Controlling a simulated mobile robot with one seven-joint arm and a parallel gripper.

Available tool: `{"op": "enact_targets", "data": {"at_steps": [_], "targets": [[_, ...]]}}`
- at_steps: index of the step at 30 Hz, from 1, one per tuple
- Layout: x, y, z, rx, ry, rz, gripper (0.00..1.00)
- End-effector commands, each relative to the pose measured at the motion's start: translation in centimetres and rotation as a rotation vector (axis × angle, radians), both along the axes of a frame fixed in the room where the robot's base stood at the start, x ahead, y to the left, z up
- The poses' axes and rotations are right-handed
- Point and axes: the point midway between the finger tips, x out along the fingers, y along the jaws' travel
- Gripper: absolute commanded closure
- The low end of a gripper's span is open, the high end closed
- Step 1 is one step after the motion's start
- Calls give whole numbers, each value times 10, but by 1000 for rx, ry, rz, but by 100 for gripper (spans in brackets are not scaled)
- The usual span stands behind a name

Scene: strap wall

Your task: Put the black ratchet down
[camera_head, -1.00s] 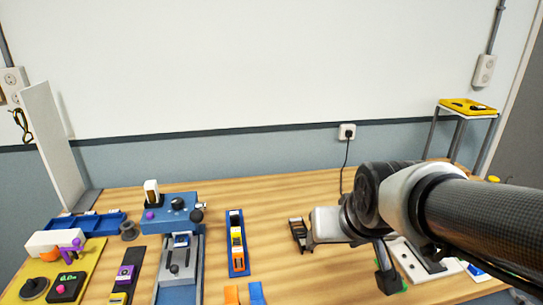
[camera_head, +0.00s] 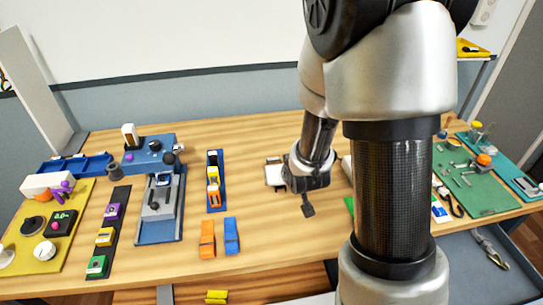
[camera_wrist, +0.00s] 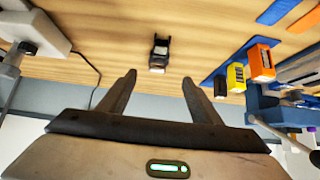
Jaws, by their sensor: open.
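The black ratchet (camera_wrist: 160,48) rests on the wooden table in the wrist view, dark with a pale silver end towards me. It lies beyond my open fingertips and roughly in line with the gap between them, with bare wood showing around it. My gripper (camera_wrist: 158,77) is open and empty, its two fingers apart. In the head view my gripper (camera_head: 275,173) is low over the middle of the table, right of the blue holder with coloured pieces. The ratchet cannot be told apart from the gripper there.
A blue holder (camera_head: 211,202) with coloured pieces stands left of my gripper. An orange strap piece (camera_head: 207,238) and a blue one (camera_head: 231,236) lie in front. A blue and grey fixture (camera_head: 158,215) is further left. A green mat (camera_head: 480,185) with tools lies right.

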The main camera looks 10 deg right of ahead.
Motion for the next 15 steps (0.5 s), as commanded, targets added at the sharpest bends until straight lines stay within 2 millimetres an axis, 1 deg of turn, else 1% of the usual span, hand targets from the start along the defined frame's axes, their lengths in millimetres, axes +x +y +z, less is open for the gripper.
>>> {"op": "enact_targets", "data": {"at_steps": [1,6,9,15], "targets": [[8,0,-13,-1,6,-1,41],[33,0,-38,-1,5,-1,41],[44,0,-47,-1,3,-1,41],[54,0,-57,1,2,-1,41]]}}
